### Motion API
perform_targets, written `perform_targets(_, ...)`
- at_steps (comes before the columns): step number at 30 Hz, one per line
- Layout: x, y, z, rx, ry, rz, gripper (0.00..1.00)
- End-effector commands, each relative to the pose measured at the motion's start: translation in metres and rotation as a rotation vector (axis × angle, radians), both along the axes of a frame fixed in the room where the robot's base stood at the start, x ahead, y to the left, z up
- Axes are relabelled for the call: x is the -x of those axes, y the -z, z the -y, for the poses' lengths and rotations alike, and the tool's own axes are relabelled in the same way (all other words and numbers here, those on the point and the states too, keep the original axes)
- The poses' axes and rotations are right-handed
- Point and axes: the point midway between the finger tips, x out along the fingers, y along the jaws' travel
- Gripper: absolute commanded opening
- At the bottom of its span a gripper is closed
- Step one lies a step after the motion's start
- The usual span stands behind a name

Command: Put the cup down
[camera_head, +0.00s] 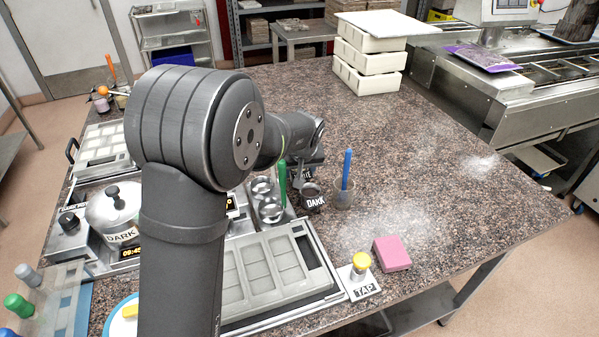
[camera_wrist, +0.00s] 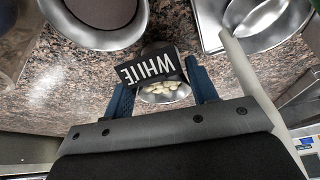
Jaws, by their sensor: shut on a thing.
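My gripper (camera_wrist: 161,68) is shut on a small metal cup (camera_wrist: 166,95) with a black WHITE label. The cup holds pale chips, and one blue finger stands on each side of it. In the head view my gripper (camera_head: 303,166) is mostly hidden by my arm, and only part of the dark label shows, just behind the cup labelled DARK (camera_head: 312,200). The speckled counter (camera_wrist: 75,72) lies beneath. I cannot tell whether the held cup touches the counter.
Metal bowls (camera_head: 270,209) with a green-handled tool (camera_head: 282,184) stand left of the DARK cup. A blue-handled tool (camera_head: 347,168) stands in a container (camera_head: 344,199) to its right. A mould (camera_head: 275,272), TAP button (camera_head: 360,262) and pink block (camera_head: 392,253) lie nearer.

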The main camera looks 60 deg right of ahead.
Motion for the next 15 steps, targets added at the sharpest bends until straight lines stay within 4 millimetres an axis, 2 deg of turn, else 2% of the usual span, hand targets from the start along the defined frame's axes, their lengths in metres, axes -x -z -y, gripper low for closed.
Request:
perform_targets(2,0.0000,0.0077,0.0000,-0.001,0.001,0.000,0.29)
perform_targets(12,0.0000,0.0107,0.0000,0.000,0.000,0.000,0.29)
perform_targets(13,0.0000,0.0112,0.0000,0.000,0.000,0.000,0.55)
perform_targets(15,0.0000,0.0106,0.0000,0.001,0.000,-0.001,0.68)
